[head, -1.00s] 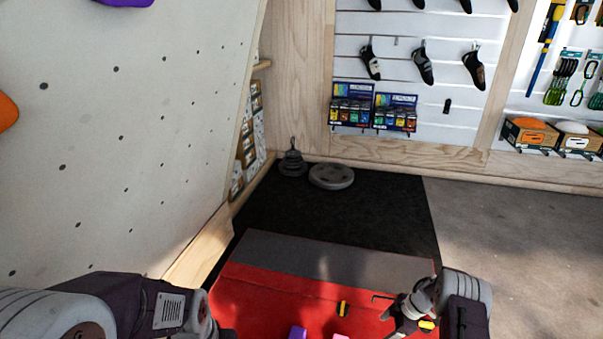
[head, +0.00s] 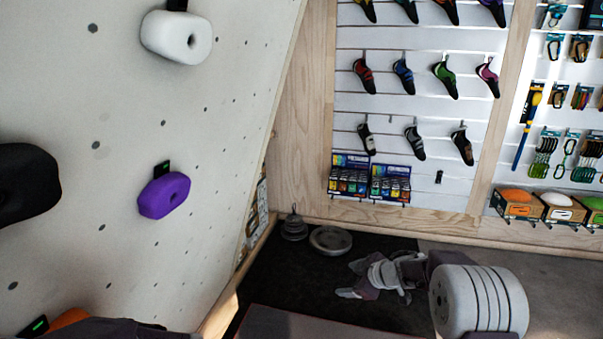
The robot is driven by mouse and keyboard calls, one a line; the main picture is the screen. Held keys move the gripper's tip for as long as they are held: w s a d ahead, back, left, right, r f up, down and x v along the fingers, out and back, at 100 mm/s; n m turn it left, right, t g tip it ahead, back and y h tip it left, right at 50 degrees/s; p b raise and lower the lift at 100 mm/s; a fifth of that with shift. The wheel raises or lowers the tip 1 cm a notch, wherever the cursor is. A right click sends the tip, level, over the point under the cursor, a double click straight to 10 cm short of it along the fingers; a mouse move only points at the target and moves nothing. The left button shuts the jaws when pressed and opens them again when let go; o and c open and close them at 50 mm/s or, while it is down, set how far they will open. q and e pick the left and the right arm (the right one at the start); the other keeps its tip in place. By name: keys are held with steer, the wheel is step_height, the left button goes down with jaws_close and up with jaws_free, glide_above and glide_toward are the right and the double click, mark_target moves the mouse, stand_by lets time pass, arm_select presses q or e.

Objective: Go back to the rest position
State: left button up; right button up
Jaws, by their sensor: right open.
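My right gripper (head: 353,280) is in the lower middle of the head view, its arm coming in from the right. Its two fingers point left and stand apart, with nothing between them. It shows in front of the black floor mat (head: 285,270). Only a dark part of my left arm shows at the bottom left edge. My left gripper is not in view.
The climbing wall (head: 120,230) fills the left side, with a purple hold (head: 165,195) and a white hold (head: 177,37). Grey weight plates (head: 330,240) lie on the mat near the back corner. Climbing shoes (head: 403,76) hang on the back wall.

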steer(key=s+d+r+m+t+h+p, duration=0.1)
steer(key=s+r+m+p, duration=0.25)
steer(key=r, duration=0.35)
steer(key=s+d+r+m+h+p, duration=0.1)
steer(key=s+r+m+h+p, duration=0.1)
steer(key=r+p, duration=0.35)
steer(key=s+r+m+t+h+p, duration=0.1)
steer(key=s+r+m+p, duration=0.15)
steer(key=r, duration=0.65)
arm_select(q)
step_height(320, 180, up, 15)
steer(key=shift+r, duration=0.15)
arm_select(e)
steer(key=s+d+f+m+g, duration=0.1)
steer(key=s+f+g, duration=0.3)
steer(key=s, duration=0.8)
steer(key=s+d+f+m+g+h, duration=0.1)
steer(key=s+f+m+g, duration=0.3)
steer(key=s+f, duration=0.4)
steer(key=s, duration=0.4)
steer(key=shift+g, duration=0.3)
steer(key=shift+s, duration=0.1)
